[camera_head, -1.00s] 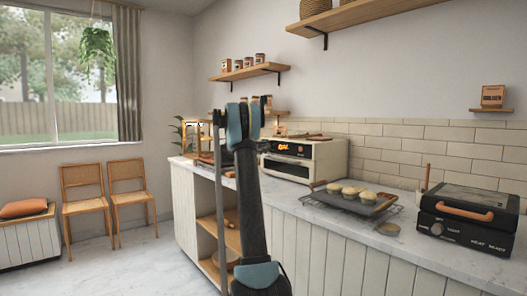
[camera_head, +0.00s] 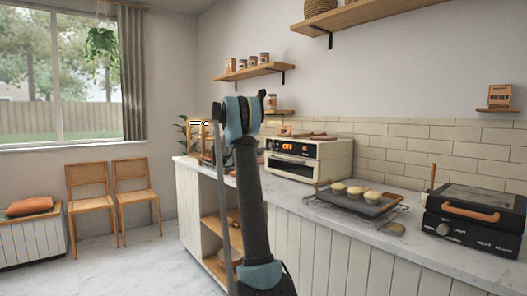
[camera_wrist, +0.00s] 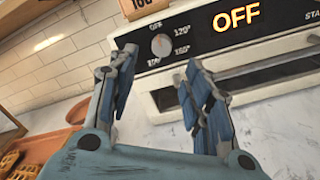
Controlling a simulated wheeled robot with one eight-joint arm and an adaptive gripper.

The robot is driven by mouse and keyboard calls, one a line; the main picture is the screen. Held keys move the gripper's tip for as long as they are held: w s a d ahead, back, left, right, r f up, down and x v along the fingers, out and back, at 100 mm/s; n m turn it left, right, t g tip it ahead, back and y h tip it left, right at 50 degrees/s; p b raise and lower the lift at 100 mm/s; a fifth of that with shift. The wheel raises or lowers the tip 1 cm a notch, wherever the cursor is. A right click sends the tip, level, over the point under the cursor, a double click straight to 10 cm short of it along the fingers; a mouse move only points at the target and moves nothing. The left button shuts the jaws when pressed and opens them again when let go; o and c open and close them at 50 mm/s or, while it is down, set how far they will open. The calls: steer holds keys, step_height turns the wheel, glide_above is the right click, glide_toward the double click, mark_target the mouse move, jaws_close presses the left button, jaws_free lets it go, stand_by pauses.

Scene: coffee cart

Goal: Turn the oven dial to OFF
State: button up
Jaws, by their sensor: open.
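The cream oven (camera_head: 332,156) stands on the counter, partly behind my arm in the head view. Its display (camera_head: 295,147) reads OFF in orange, and the display (camera_wrist: 236,17) also reads OFF in the wrist view. The small grey oven dial (camera_wrist: 160,45) shows on the black panel in the wrist view, with 120° and 180° marks to its right. My gripper (camera_wrist: 162,62) is open and empty, its blue fingers spread below and to either side of the dial in the picture. It appears apart from the dial. In the head view my gripper (camera_head: 243,105) is seen left of the oven.
A wooden shelf (camera_head: 255,72) hangs above. In the wrist view, bare pale counter (camera_wrist: 255,125) lies before the oven.

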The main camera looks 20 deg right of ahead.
steer(key=shift+v, duration=2.1)
steer(key=s+a+f+m+g+y, duration=0.1)
steer(key=s+f+m+y, duration=0.2)
steer(key=s, duration=0.8)
steer(key=s+a+f+m+g+y, duration=0.1)
steer(key=s+a+f+m+y, duration=0.15)
steer(key=s, duration=0.95)
steer(key=s+a+f+m+g+y, duration=0.1)
steer(key=s+f+m+y, duration=0.2)
steer(key=s, duration=0.8)
steer(key=s+a+f+m+y, duration=0.2)
steer(key=s+a+f, duration=0.3)
steer(key=s, duration=0.5)
steer(key=s+a+f+m+g+y, duration=0.1)
steer(key=s+a+f+m+y, duration=0.1)
steer(key=s+a+f, duration=0.3)
steer(key=s+a+f+m+y, duration=0.3)
steer(key=s+a+f+y, duration=0.1)
steer(key=s+f, duration=0.9)
steer(key=shift+s+a+g, duration=0.3)
steer(key=shift+s+a, duration=0.5)
steer(key=shift+a, duration=0.05)
steer(key=shift+f, duration=0.1)
